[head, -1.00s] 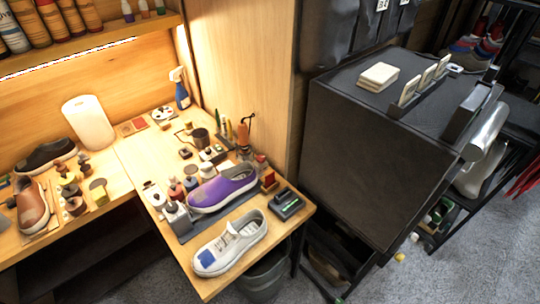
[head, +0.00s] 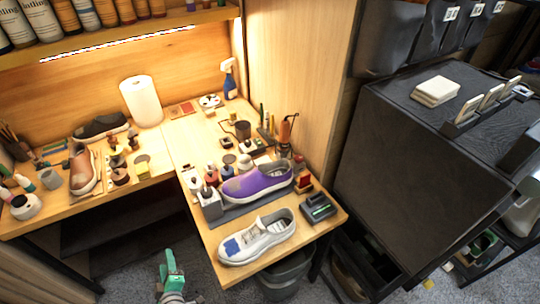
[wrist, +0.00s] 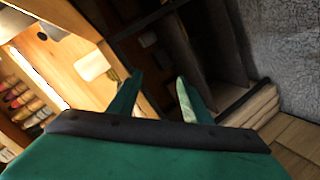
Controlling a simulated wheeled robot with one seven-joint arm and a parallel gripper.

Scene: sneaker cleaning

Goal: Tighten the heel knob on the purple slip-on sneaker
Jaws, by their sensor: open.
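The purple slip-on sneaker (head: 258,184) sits on a dark mat (head: 232,214) on the wooden bench, right of centre in the head view. Its white sole faces me; the heel knob is too small to make out. My gripper (head: 171,262) is at the bottom of the head view, below and left of the sneaker, in front of the bench and well apart from it. In the wrist view its two green fingers (wrist: 158,95) stand apart with nothing between them.
A white sneaker (head: 258,238) lies in front of the purple one. Small bottles (head: 209,204) crowd its left side, and a dark device (head: 318,208) lies to its right. A black cabinet (head: 420,170) stands at the right. Open floor lies before the bench.

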